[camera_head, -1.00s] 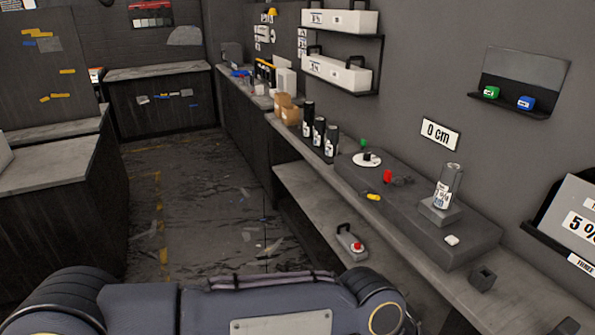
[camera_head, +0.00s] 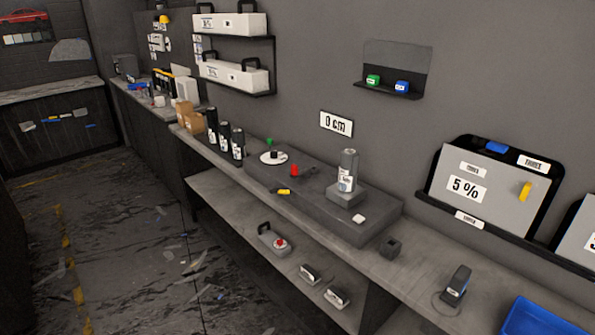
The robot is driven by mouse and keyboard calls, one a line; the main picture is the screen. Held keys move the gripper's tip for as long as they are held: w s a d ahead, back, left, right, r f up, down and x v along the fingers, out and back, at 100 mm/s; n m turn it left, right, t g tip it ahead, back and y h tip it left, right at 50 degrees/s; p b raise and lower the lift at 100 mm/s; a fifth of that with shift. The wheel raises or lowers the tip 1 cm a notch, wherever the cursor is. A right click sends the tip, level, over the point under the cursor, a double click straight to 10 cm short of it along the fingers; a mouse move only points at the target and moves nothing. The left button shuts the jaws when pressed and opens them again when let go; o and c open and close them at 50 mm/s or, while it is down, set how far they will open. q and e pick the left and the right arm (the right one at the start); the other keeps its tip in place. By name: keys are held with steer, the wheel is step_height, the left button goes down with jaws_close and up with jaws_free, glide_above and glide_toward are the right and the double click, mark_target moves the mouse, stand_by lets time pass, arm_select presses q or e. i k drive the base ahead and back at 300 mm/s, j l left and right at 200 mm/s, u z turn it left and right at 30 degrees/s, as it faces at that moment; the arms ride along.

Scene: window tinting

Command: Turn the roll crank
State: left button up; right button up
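A dark grey raised block (camera_head: 318,208) lies on the bench (camera_head: 425,268) along the wall. A grey film roll (camera_head: 348,170) with a label stands upright on a small square base on the block. To its left is a small red knob (camera_head: 294,171) with a dark part beside it. Further left is a white disc (camera_head: 268,159) with a dark piece on it and a green knob (camera_head: 269,142) behind. I cannot tell for sure which of these parts is the roll crank. Neither of my grippers is in view.
A yellow piece (camera_head: 284,192) lies on the block's near edge. Several black rolls (camera_head: 224,138) stand left of it. A "0 cm" sign (camera_head: 336,123) hangs above. A "5 %" panel (camera_head: 487,185) and a blue tray (camera_head: 541,328) are at right.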

mark_target(306, 172)
steer(key=i+j+u, duration=0.15)
steer(key=i+u, duration=0.2)
steer(key=i, duration=0.55)
steer(key=i+l+u, duration=0.15)
steer(key=i+u, duration=0.15)
steer(key=i, duration=0.6)
